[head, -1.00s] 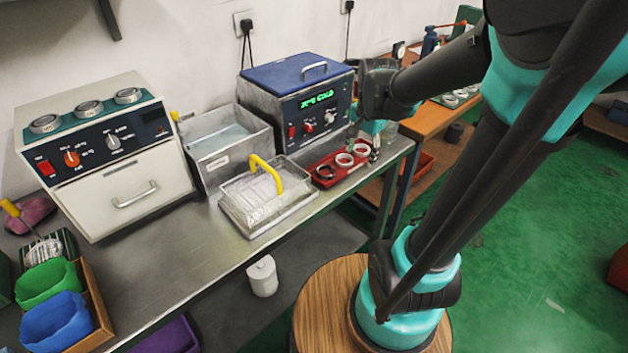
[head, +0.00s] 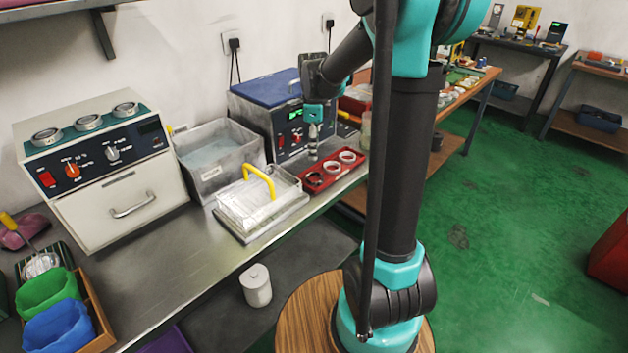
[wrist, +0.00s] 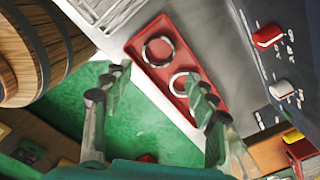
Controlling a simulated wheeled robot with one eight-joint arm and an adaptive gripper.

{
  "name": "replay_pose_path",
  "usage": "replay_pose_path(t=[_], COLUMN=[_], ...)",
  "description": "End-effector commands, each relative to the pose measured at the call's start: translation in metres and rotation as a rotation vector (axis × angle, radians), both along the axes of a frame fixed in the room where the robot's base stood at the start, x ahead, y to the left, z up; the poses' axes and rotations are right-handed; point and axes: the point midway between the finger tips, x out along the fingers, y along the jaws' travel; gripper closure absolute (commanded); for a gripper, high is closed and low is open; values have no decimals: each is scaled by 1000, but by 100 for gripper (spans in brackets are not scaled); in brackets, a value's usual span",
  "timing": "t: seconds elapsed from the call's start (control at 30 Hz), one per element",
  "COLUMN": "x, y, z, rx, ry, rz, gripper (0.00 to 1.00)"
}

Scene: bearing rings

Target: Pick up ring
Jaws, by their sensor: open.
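A red tray (head: 333,172) lies on the steel bench and holds several rings in a row: one at the near left (head: 313,178), a pale one in the middle (head: 333,166) and one at the far right (head: 347,156). My gripper (head: 313,152) is above the bench, by the tray's left side, pointing down. In the wrist view the red tray (wrist: 193,108) shows two silver rings, an upper one (wrist: 158,51) and a lower one (wrist: 180,82). My open, empty gripper (wrist: 160,84) has its fingers apart, the right one near the lower ring. Whether it touches is unclear.
A blue-lidded heated bath (head: 270,100) stands close behind the tray. A clear basket with a yellow handle (head: 262,195) and a steel tank (head: 215,160) are to the left. A glass jar stands right of the tray.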

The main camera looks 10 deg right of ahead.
Motion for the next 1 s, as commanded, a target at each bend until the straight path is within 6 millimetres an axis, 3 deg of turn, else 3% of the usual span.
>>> replay_pose_path(t=[0.23, 0.53, 0.8, 1.0], x=[0, 0, -2, -2], y=[0, 0, -1, -1], z=[-42, -63, -99, -106], rx=[0, 0, 0, 0], ry=[0, 0, 0, 0], rz=[1, 1, 1, 1], gripper=[42, 42, 42, 42])
